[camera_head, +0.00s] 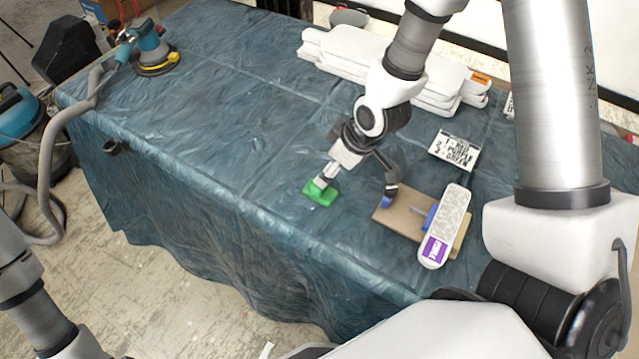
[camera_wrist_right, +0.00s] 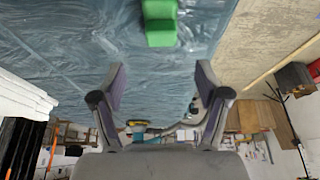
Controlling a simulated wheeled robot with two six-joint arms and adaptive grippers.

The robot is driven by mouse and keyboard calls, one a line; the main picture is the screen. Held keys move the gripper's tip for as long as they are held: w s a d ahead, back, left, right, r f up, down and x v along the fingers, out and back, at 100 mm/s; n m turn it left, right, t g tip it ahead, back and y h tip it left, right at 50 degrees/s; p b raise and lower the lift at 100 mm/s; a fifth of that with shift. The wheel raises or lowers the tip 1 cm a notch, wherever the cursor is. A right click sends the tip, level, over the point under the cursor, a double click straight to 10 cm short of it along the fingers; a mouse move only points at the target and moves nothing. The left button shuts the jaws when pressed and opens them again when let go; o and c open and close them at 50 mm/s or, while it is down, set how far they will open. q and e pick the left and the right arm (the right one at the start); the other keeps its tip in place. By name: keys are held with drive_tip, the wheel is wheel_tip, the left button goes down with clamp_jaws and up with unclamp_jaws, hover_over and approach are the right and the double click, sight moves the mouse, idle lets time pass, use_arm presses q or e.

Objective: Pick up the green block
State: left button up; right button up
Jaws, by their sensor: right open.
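The green block (camera_head: 320,196) lies on the blue-covered table (camera_head: 225,145), near its front edge. In the right wrist view the green block (camera_wrist_right: 160,24) is at the top, cut by the frame edge, beyond the fingertips and roughly centred between them. My right gripper (camera_head: 356,187) is open and empty. In the head view one finger overlaps the block's upper edge, and the other is to the right near a wooden board. Both spread fingers of the right gripper (camera_wrist_right: 160,82) show in the wrist view. My left gripper is not in view.
A wooden board (camera_head: 390,219) with blue pieces and a white labelled object (camera_head: 446,226) is right of the block. A printed card (camera_head: 454,149) lies behind. White slabs (camera_head: 350,55) are stacked at the back. A sander (camera_head: 152,50) stands far left. The table left of the block is clear.

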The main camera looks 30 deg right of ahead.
sight(320, 189)
drive_tip(key=x, duration=0.5)
drive_tip(key=s+p+x, duration=0.1)
drive_tip(key=x, duration=0.2)
drive_tip(key=shift+f, duration=0.15)
drive_tip(key=shift+w+f, duration=0.3)
drive_tip(key=shift+f, duration=0.1)
drive_tip(key=shift+s+r, duration=0.1)
drive_tip(key=c, duration=1.4)
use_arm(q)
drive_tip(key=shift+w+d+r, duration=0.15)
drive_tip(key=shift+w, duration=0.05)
use_arm(e)
drive_tip(key=shift+o, duration=0.2)
drive_tip(key=shift+r, duration=0.1)
